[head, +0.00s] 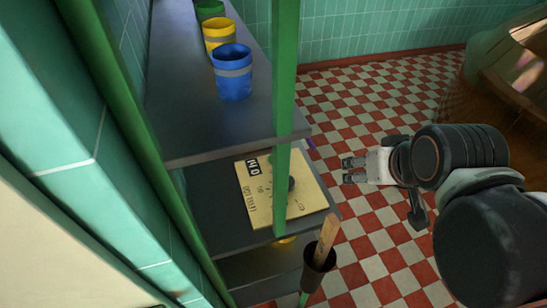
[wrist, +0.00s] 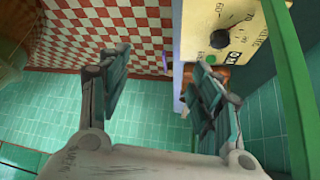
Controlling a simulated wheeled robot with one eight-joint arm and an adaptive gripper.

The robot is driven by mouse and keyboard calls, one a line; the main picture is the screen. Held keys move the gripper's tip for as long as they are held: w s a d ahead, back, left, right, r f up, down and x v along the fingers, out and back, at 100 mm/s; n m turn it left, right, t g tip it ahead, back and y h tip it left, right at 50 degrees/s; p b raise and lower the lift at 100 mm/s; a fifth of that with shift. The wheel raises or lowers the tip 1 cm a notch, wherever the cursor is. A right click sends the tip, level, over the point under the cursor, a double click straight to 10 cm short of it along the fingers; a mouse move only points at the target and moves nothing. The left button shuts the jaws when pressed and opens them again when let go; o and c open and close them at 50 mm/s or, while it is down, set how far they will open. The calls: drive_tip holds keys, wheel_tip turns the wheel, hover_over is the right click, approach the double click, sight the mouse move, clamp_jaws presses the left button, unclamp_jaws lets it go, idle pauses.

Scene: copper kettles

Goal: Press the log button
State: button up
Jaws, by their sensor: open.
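A cream panel (head: 262,203) with printed marks and a dial scale lies on the shelf unit's middle shelf. It also shows at the upper right of the wrist view (wrist: 197,22). A dark round button or knob (wrist: 219,39) sits on its face; in the head view it is partly hidden behind the green post. I cannot read a "log" label on it. My gripper (head: 346,170) is open and empty, right of the panel and apart from it. In the wrist view its two fingers (wrist: 161,77) are spread, with the panel beyond the right finger.
A green post (head: 285,80) stands in front of the panel. Blue (head: 232,82), yellow (head: 219,40) and green cups (head: 209,9) stand on the upper shelf (head: 185,125). A dark cup holding a wooden piece (head: 317,270) is at the unit's near corner. Checkered floor lies open to the right.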

clamp_jaws()
idle(1.3)
